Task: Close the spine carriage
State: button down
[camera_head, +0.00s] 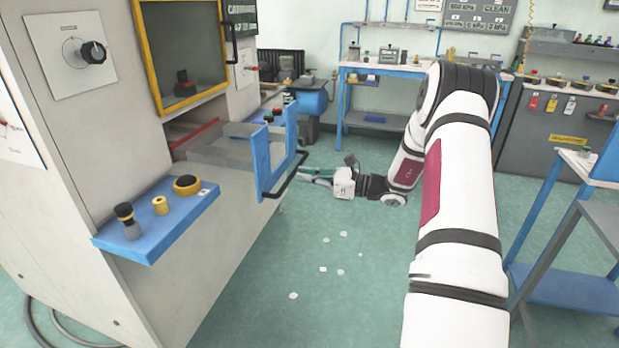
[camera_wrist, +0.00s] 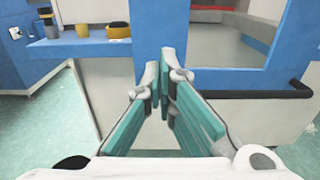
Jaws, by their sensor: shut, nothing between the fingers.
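The spine carriage, a grey tray with a blue front frame (camera_head: 262,160) and a black bar handle (camera_head: 292,178), stands pulled out of the machine's opening in the head view. In the wrist view its blue frame (camera_wrist: 185,30) rises right ahead, with the black handle (camera_wrist: 262,94) at the right. My gripper (camera_head: 305,172) is beside the outer face of the frame, near the handle. In the wrist view the gripper (camera_wrist: 163,82) has its teal fingers together and empty, in front of the frame's lower edge. I cannot tell whether the fingertips touch the frame.
A blue shelf (camera_head: 150,238) with small knobs and a yellow spool juts from the machine, left of the carriage. A yellow-framed window (camera_head: 185,50) sits above. A blue workbench (camera_head: 375,68) stands behind, a blue rack (camera_head: 570,270) at right. White scraps lie on open floor.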

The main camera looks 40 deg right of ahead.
aim_at(187, 156)
jog(key=x, duration=0.9)
jog(key=shift+w+a+b, duration=0.2)
jog(key=shift+a+b, duration=0.05)
jog(key=shift+b, duration=0.15)
jog(key=b+x, duration=0.8)
jog(key=x, duration=2)
jog(key=shift+w+a, duration=0.1)
jog(key=shift+a, duration=0.05)
jog(key=shift+w+a, duration=0.4)
jog(key=shift+w, duration=0.1)
jog(key=shift+w+a+r, duration=0.1)
jog(key=shift+r, duration=0.1)
